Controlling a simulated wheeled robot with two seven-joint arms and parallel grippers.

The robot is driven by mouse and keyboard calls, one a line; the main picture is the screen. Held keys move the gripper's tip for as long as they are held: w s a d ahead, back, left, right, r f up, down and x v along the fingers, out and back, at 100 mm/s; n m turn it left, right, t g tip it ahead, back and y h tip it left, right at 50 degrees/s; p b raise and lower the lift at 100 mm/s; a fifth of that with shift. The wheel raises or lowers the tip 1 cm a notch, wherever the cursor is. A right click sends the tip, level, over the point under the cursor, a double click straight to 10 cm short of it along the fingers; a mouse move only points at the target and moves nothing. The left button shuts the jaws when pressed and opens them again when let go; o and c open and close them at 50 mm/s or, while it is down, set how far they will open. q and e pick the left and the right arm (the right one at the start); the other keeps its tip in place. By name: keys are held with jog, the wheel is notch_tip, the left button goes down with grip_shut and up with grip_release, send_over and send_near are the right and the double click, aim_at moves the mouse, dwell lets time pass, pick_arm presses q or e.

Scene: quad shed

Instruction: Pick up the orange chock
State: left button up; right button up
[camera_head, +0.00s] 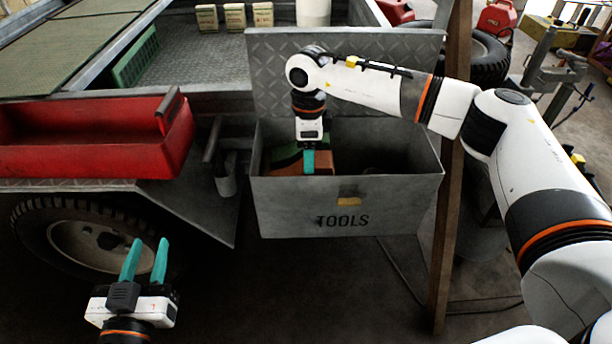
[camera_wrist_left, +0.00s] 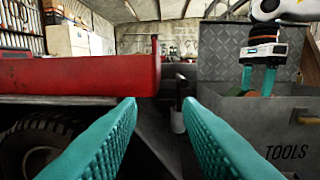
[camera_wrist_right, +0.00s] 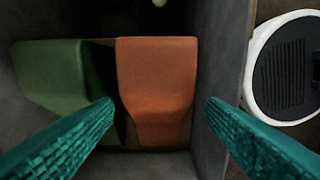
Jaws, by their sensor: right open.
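The orange chock (camera_wrist_right: 157,82) lies in the grey toolbox marked TOOLS (camera_head: 280,204), beside a green chock (camera_wrist_right: 52,75). In the head view, the orange chock (camera_head: 318,162) is partly hidden by my right gripper (camera_head: 309,170). My right gripper points down into the toolbox. In the right wrist view its open fingers (camera_wrist_right: 158,112) stand either side of the orange chock's near part, with nothing held; the left finger overlaps the green chock. My left gripper (camera_head: 145,260) is open and empty, low in front of the trailer wheel.
The toolbox's raised lid (camera_head: 345,70) stands behind the opening. A red box (camera_head: 85,140) is on the trailer at left, above the wheel (camera_head: 90,240). A wooden post (camera_head: 445,220) stands just right of the toolbox.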

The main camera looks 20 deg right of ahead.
aim_at(299, 173)
jog(key=f, duration=0.2)
jog(key=f+b, duration=0.1)
jog(key=f, duration=0.1)
jog(key=shift+w+a+f+b, duration=0.2)
jog(key=shift+f+b, duration=0.1)
jog(key=shift+f, duration=0.2)
pick_arm(q)
notch_tip(299, 173, up, 6)
jog(key=s+t+h, duration=0.1)
jog(key=t+h, duration=0.1)
jog(key=t, duration=0.2)
jog(key=shift+d, duration=0.35)
pick_arm(e)
jog(key=shift+c, duration=0.5)
jog(key=c, duration=0.9)
jog(key=shift+o, duration=0.2)
